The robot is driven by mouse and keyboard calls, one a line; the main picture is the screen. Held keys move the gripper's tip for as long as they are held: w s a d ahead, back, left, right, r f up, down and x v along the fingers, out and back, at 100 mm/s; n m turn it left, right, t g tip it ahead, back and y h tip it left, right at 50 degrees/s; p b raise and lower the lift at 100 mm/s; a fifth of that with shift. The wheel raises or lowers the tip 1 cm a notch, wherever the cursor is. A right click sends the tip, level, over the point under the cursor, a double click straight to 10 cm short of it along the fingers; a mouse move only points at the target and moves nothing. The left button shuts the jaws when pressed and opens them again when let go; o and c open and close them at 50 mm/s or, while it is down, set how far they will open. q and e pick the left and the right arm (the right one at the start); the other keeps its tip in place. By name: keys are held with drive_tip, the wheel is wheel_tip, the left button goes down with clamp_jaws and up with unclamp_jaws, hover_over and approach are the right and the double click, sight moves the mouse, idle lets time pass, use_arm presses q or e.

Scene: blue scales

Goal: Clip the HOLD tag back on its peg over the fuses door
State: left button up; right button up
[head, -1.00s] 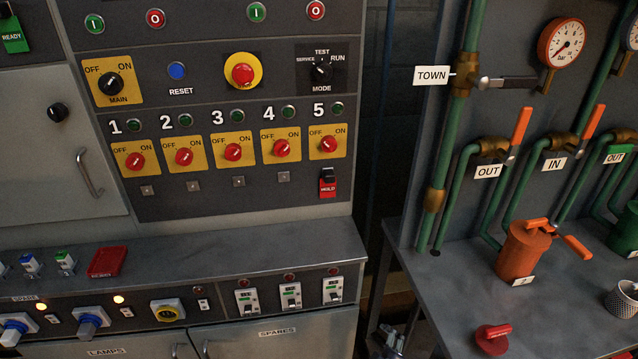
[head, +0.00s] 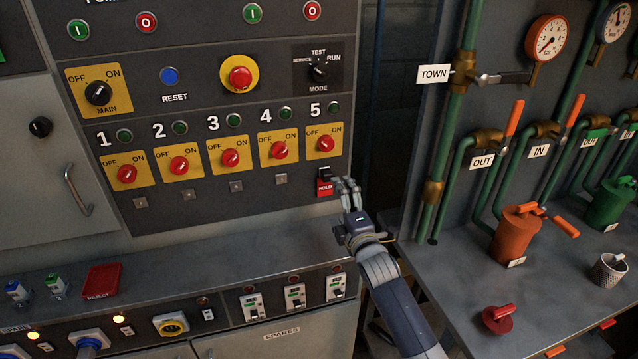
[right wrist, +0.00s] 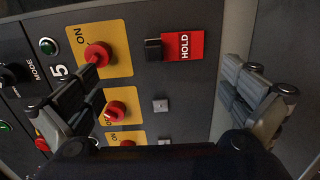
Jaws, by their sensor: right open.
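The red HOLD tag (head: 324,188) with its black clip hangs on the grey panel below switch 5. It also shows in the right wrist view (right wrist: 184,52), with the black clip (right wrist: 153,49) beside it. My right gripper (head: 348,182) is open, just right of the tag in the head view. In the right wrist view its fingers (right wrist: 160,72) are spread on either side of the tag, and nothing is between them that they touch. A grey door (head: 40,185) with a handle is at the left; no fuses label or bare peg over it is visible. My left gripper is out of view.
Small square pegs (head: 236,187) sit below the other switches. Yellow-backed red switches (head: 230,157) and an emergency button (head: 240,78) are close by. A ledge with a red REJECT tray (head: 102,281) runs below. Pipes and an orange canister (head: 515,235) stand right.

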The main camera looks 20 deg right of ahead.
sight(328, 181)
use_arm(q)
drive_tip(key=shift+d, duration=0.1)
use_arm(e)
drive_tip(key=shift+w+r, duration=0.1)
drive_tip(key=shift+r, duration=0.25)
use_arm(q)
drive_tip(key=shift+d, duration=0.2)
use_arm(e)
drive_tip(key=w+b, duration=0.5)
drive_tip(key=w, duration=0.2)
drive_tip(key=shift+w+a+f+b, duration=0.1)
drive_tip(key=shift+w+f+b, duration=0.05)
drive_tip(key=shift+w+b, duration=0.15)
use_arm(q)
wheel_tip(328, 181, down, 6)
drive_tip(key=shift+b, duration=0.35)
use_arm(e)
drive_tip(key=shift+w, duration=0.7)
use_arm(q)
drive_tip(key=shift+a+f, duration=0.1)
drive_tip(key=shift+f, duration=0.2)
use_arm(e)
drive_tip(key=shift+f, duration=0.15)
use_arm(q)
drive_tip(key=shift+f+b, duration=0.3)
drive_tip(key=shift+b, duration=0.2)
use_arm(e)
drive_tip(key=shift+f, duration=0.45)
